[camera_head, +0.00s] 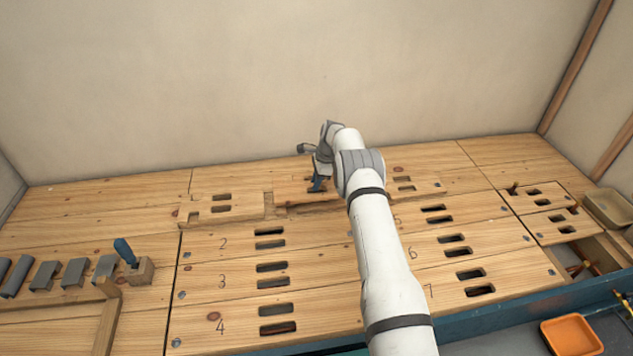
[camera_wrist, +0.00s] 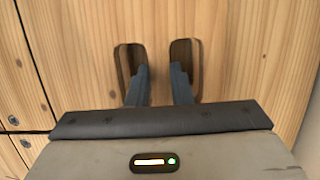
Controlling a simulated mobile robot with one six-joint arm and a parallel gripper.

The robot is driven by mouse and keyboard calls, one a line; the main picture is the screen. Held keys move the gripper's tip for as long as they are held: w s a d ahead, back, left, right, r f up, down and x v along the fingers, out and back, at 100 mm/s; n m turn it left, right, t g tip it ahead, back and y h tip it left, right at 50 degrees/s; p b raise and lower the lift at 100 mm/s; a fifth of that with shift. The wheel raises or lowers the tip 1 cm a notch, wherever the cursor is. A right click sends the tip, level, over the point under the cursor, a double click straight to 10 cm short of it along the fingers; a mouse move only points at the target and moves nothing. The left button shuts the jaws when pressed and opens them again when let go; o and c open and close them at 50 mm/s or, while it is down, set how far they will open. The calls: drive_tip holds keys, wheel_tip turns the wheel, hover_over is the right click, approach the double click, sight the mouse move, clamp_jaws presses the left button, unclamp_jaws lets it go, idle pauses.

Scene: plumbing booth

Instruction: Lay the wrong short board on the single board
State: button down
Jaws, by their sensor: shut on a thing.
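My gripper (camera_head: 318,186) is at the back row of the floor boards. In the wrist view its two dark fingers (camera_wrist: 160,85) reach into two slots of a wooden board (camera_wrist: 158,25) and are shut on the strip between them. In the head view this short board (camera_head: 290,188) sits in the back row between two slotted pieces, partly hidden by my arm. A dark gap shows along its front edge; I cannot tell how far it is raised. Two short slotted boards lie at the right, a rear one (camera_head: 517,203) and a front one (camera_head: 545,232). Which one is the single board is unclear.
Long boards numbered 2 to 7 (camera_head: 330,240) fill the middle. An open pit (camera_head: 583,262) with pipes lies at right, by a tan tray (camera_head: 610,208). An orange tray (camera_head: 571,335) is at front right. Grey blocks (camera_head: 75,272) and a blue-handled tool (camera_head: 125,251) lie left.

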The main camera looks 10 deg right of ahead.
drive_tip(key=shift+f, duration=0.2)
drive_tip(key=shift+f, duration=1.35)
drive_tip(key=shift+f, duration=0.2)
drive_tip(key=c, duration=1.2)
unclamp_jaws()
